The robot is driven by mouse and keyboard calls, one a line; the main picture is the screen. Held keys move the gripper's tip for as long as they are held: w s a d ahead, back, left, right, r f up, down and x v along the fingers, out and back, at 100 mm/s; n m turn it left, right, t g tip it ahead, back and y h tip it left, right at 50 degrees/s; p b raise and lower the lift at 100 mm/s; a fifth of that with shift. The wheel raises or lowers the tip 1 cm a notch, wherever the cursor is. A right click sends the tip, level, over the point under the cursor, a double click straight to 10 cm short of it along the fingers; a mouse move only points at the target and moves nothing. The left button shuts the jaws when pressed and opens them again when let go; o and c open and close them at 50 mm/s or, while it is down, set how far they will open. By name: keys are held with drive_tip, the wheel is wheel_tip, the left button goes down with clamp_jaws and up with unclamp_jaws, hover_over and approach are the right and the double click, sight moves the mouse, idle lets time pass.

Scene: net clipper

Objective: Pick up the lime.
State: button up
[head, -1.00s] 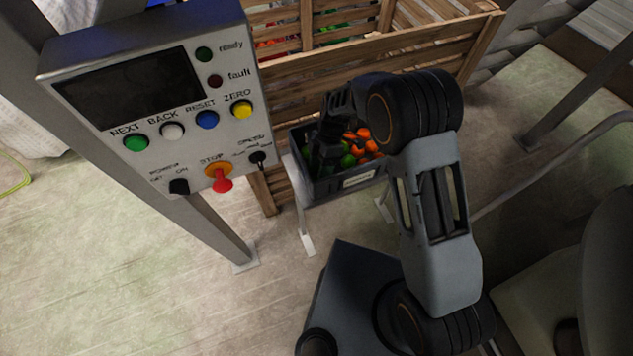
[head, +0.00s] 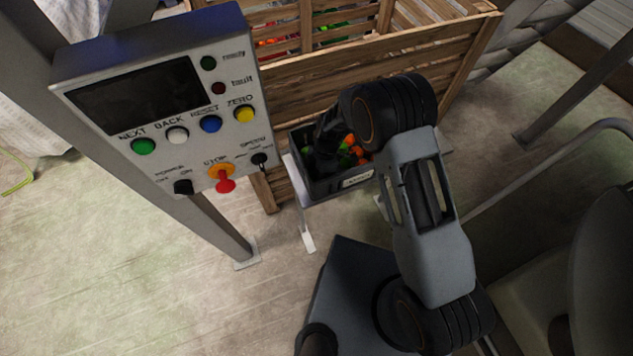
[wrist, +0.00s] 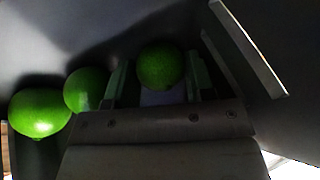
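Three limes show in the wrist view. One lime (wrist: 160,64) sits between the two fingers of my gripper (wrist: 157,72), with a narrow gap showing on each side of it. A second lime (wrist: 86,90) lies just left of the left finger, and a third lime (wrist: 38,113) lies farther left. In the head view my gripper reaches down into a dark crate (head: 322,187) holding green and orange fruit; my wrist hides much of the inside, including the fingertips.
Oranges (head: 352,150) lie in the right part of the crate. A large slatted wooden bin (head: 375,65) stands right behind it. A grey control box (head: 150,105) with coloured buttons is at the left on a metal post. Dark crate walls (wrist: 250,45) stand close to the gripper.

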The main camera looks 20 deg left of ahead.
drive_tip(key=shift+s+d+f+b, duration=0.2)
drive_tip(key=shift+d+b, duration=0.05)
drive_tip(key=shift+b, duration=0.05)
drive_tip(key=shift+c, duration=0.2)
drive_tip(key=shift+w+r+b, duration=0.15)
drive_tip(key=shift+b, duration=0.15)
wheel_tip(320, 180, up, 11)
drive_tip(key=b, duration=0.2)
drive_tip(key=w+d+b, duration=0.4)
drive_tip(key=w+d, duration=0.9)
drive_tip(key=d, duration=0.2)
drive_tip(key=shift+r, duration=0.2)
